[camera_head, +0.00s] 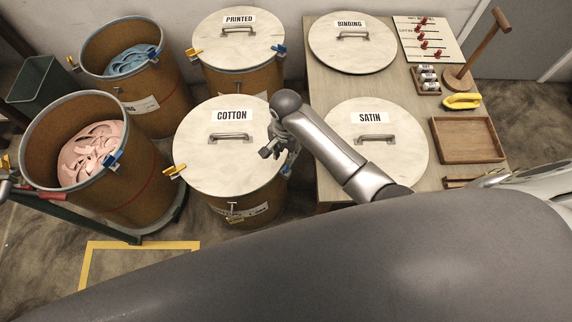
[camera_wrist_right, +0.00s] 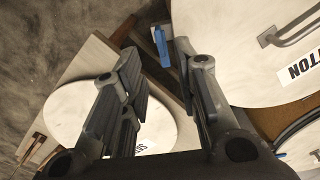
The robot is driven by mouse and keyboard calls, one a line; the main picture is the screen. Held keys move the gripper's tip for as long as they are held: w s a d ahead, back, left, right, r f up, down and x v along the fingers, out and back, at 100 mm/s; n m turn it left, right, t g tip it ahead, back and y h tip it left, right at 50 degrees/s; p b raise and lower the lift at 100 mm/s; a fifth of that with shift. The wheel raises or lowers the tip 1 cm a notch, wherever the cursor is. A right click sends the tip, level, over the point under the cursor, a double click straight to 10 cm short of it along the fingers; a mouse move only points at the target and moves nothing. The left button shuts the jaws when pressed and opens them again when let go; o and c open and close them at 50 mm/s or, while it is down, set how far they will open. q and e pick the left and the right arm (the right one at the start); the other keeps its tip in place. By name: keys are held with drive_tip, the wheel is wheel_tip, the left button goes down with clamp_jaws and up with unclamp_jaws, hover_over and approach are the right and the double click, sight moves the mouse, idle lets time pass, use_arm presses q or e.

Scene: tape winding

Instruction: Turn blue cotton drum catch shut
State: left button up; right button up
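The cotton drum (camera_head: 245,200) stands in the middle of the head view with its white lid labelled COTTON (camera_head: 215,165) on top. Its blue catch (camera_head: 290,161) is at the right side of the rim, partly hidden by my right gripper (camera_head: 273,148). In the right wrist view the blue catch (camera_wrist_right: 162,46) shows beyond the fingertips, in the gap between the fingers and beside the lid edge. The right gripper (camera_wrist_right: 158,58) is open and its fingers look apart from the catch. Whether the catch lies flat is hard to tell.
A yellow catch (camera_head: 175,172) is on the cotton drum's left rim. The table (camera_head: 316,100) stands close on the right, with the satin lid (camera_head: 410,150) and binding lid (camera_head: 375,55). The printed drum (camera_head: 240,80) is behind; two open drums stand left.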

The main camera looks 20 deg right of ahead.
wheel_tip(320, 180, down, 9)
drive_tip(key=shift+f+b, duration=0.2)
drive_tip(key=shift+b, duration=0.5)
clamp_jaws()
